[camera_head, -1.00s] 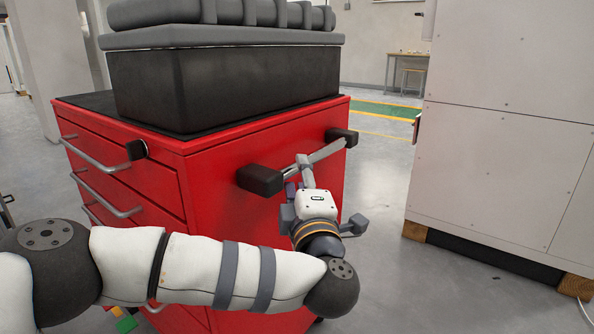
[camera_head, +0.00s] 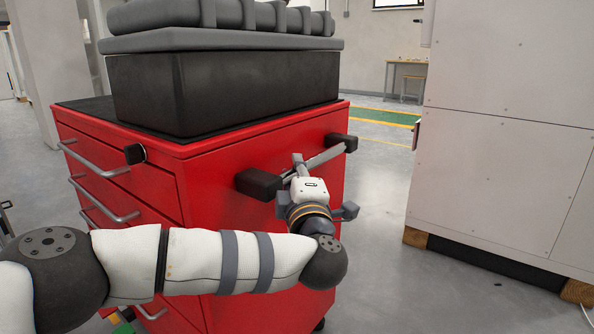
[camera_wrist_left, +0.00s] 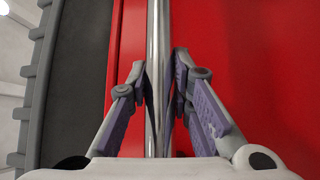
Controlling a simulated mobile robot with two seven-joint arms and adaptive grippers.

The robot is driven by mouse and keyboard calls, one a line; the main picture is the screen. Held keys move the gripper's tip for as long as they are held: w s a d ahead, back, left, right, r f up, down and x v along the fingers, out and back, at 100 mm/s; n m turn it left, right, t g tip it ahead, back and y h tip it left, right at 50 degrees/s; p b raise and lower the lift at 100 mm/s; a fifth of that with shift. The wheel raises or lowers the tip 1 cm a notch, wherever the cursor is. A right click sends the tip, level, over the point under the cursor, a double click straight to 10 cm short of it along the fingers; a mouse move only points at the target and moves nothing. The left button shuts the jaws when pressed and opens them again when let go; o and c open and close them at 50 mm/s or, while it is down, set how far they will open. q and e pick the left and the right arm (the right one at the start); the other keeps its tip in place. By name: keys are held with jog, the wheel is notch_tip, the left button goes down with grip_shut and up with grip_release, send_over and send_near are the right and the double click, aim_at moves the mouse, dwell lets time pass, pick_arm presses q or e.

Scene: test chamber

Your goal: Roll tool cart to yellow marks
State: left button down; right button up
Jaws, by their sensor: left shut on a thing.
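The red tool cart (camera_head: 215,185) stands close in front of me, with drawers on its left face and a bar handle (camera_head: 325,156) on its near right face. My left gripper (camera_head: 298,165) is at this handle. In the left wrist view, the left gripper (camera_wrist_left: 160,85) has its two fingers on either side of the metal bar (camera_wrist_left: 158,30), shut on it. The floor behind the cart has a yellow line (camera_head: 372,138) beside a green strip; I cannot tell whether it belongs to the yellow marks. My right gripper is not in view.
A black case (camera_head: 220,90) with a grey lid and grey roll rides on the cart. A large pale cabinet (camera_head: 500,160) on wooden blocks stands to the right. Bare floor (camera_head: 385,210) lies between them. A small table (camera_head: 406,75) stands far back.

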pick_arm(q)
jog(key=shift+w+a+r, duration=0.1)
jog(key=shift+w+a, duration=0.55)
jog(key=shift+a, duration=0.3)
jog(key=c, duration=1.4)
grip_release()
jog(key=shift+c, duration=0.2)
jog(key=shift+s, duration=0.1)
jog(key=shift+d, duration=0.15)
